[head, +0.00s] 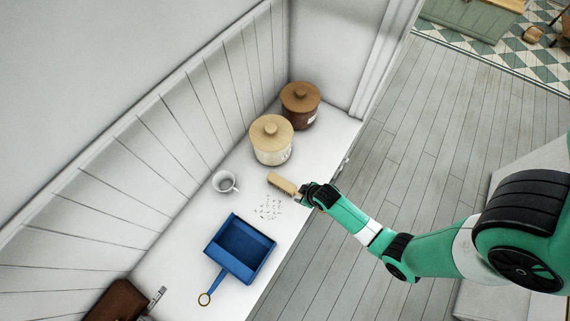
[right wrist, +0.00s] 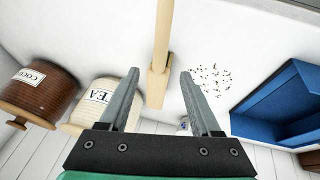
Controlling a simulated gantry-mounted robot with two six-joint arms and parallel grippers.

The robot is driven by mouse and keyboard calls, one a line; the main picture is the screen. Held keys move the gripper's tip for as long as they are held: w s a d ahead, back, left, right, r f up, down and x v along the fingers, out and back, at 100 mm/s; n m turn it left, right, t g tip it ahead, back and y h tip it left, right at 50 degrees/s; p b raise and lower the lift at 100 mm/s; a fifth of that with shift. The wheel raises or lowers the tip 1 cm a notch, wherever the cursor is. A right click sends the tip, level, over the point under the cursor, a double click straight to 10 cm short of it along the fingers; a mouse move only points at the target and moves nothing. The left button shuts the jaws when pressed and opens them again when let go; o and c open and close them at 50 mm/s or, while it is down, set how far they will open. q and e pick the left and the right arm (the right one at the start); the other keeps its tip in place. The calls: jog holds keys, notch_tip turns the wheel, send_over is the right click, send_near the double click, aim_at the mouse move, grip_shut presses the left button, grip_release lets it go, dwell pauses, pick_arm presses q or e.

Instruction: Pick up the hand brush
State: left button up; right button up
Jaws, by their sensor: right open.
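The hand brush, a light wooden piece, lies on the white shelf in the head view (head: 281,183), in front of the cream jar. My right gripper (head: 308,193) is at its right end and partly hides it. In the right wrist view a long wooden part of the brush (right wrist: 159,70) runs from the top edge down into the gap between the fingertips of my right gripper (right wrist: 160,73). The fingers are apart, with space on both sides of the wood. Whether they touch it is not visible. My left gripper is not in view.
A blue dustpan (head: 239,251), scattered crumbs (head: 268,208) and a white cup (head: 224,182) are on the shelf. A cream TEA jar (head: 271,141) and a brown COCOA jar (head: 300,105) stand behind. A panelled wall (head: 150,160) borders the left side.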

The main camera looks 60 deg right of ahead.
aim_at(297, 194)
jog(key=b+x, duration=0.2)
jog(key=x, duration=0.3)
grip_shut()
jog(key=shift+r, duration=0.1)
dwell(1.2)
